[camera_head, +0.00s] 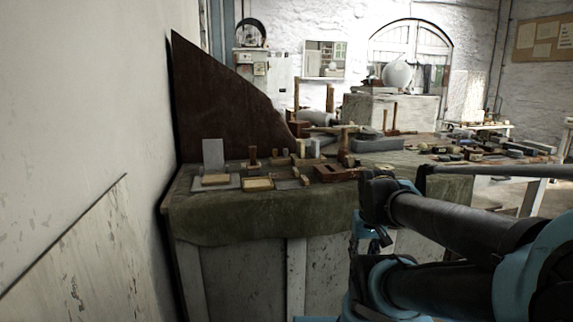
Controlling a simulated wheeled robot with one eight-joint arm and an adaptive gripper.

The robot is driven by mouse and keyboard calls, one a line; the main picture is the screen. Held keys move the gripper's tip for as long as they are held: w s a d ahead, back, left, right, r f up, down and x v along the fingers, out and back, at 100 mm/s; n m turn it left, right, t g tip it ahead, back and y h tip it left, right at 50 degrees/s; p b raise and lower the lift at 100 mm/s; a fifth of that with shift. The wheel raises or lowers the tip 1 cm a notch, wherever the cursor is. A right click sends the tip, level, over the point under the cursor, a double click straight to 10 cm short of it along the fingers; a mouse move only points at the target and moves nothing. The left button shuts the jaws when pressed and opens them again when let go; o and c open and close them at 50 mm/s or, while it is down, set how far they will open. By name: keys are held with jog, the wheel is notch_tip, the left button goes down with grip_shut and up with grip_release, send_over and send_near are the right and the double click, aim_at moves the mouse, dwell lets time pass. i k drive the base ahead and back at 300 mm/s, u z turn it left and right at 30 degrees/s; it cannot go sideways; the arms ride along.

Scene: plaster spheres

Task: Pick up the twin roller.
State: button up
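I cannot pick out the twin roller with certainty. Many small tools and blocks lie on the cloth-covered workbench (270,214), too small to tell apart. My arm comes in from the lower right, with its dark links in front of the bench's right part. A small dark and blue part at the arm's far end hangs in front of the bench front. I cannot make out the gripper's fingers there, or whether they hold anything.
A tall dark brown panel (215,105) stands at the bench's back left, near the white wall (80,120). An upright grey plate (213,153) and a brown wooden block (335,173) stand on the bench. More small blocks crowd its right side. A white sphere (397,75) sits farther back.

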aim_at(253, 168)
jog(key=z, duration=1.4)
jog(key=i, duration=0.15)
jog(key=u, duration=2.4)
